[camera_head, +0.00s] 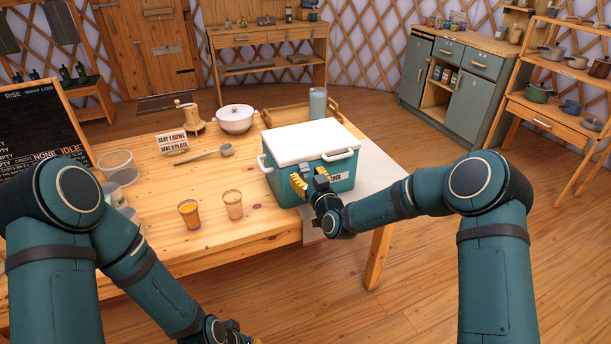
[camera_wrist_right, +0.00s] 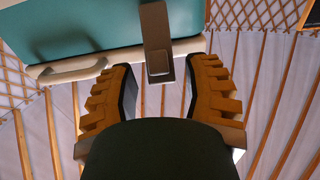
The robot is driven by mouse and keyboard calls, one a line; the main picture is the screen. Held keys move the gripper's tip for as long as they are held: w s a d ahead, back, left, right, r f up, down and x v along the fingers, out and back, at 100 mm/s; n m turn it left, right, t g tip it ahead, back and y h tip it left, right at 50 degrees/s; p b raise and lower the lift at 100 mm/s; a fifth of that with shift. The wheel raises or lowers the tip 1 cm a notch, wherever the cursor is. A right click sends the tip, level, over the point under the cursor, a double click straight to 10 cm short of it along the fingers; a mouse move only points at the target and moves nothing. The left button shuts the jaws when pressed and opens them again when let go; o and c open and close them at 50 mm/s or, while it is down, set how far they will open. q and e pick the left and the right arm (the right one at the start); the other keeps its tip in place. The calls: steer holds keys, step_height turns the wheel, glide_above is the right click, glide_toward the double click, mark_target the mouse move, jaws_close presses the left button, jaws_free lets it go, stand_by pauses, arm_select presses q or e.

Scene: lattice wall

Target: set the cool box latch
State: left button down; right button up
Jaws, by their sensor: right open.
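The teal cool box (camera_head: 284,184) with a white lid (camera_head: 308,143) stands at the table's right front; the lid lies flat on it. My right gripper (camera_head: 310,180) is at the box's front face, its yellow fingers apart. In the right wrist view the latch (camera_wrist_right: 157,40), a grey strap with a squared end, reaches between the open fingers of my right gripper (camera_wrist_right: 160,85); I see no finger closed on it. The teal box (camera_wrist_right: 85,25) fills the top left there. My left gripper (camera_head: 240,335) is low at the bottom edge, mostly cut off.
Two amber cups (camera_head: 189,213) (camera_head: 233,204) and clear tubs (camera_head: 118,168) stand left of the box. Bare tabletop lies at centre left.

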steer(key=shift+w+a, duration=0.2)
steer(key=shift+w, duration=0.45)
steer(key=shift+c, duration=0.4)
jaws_close()
steer(key=shift+r, duration=0.15)
